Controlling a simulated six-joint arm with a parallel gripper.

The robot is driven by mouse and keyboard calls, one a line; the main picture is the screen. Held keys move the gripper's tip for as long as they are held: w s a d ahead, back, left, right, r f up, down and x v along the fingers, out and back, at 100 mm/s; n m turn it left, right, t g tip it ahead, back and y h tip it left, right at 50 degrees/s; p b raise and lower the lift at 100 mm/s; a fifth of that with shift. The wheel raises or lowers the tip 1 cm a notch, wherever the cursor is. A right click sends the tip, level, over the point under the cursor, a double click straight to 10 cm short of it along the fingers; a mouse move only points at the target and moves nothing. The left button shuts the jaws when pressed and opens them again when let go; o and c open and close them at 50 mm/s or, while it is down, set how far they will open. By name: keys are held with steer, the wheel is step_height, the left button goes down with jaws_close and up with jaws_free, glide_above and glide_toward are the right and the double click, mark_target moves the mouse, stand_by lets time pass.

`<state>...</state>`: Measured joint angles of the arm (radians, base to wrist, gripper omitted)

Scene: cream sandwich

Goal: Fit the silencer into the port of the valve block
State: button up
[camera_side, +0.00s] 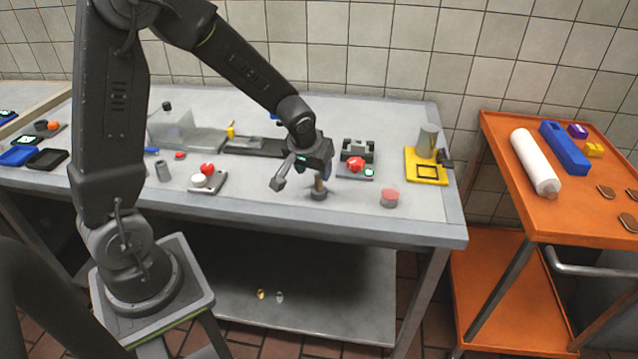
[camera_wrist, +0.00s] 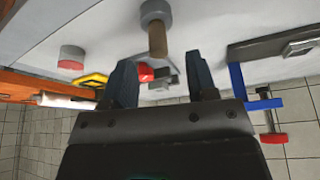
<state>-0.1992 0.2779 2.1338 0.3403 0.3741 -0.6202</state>
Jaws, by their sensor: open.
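My gripper (camera_side: 298,176) is open above the front part of the grey bench. In the wrist view its two dark fingers (camera_wrist: 162,78) stand apart with nothing held between them. A tan, rod-like piece, which looks like the silencer (camera_side: 319,184), stands upright in a round grey base (camera_side: 319,195) just right of the gripper. The tan piece (camera_wrist: 157,40) also shows beyond the fingertips in the wrist view, roughly in line with the gap. A dark notched block (camera_side: 358,147) behind and right may be the valve block. I cannot make out its port.
A red knob (camera_side: 356,164) on a grey plate stands before the dark block. A red-topped cylinder (camera_side: 389,197) stands right of the tan piece. A yellow plate (camera_side: 428,177) bears a grey cylinder. An orange cart (camera_side: 500,140) stands right. The front bench edge between is clear.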

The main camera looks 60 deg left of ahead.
mark_target(319, 176)
steer(key=x, duration=0.5)
steer(key=shift+w, duration=0.15)
jaws_close()
steer(key=shift+r, duration=0.2)
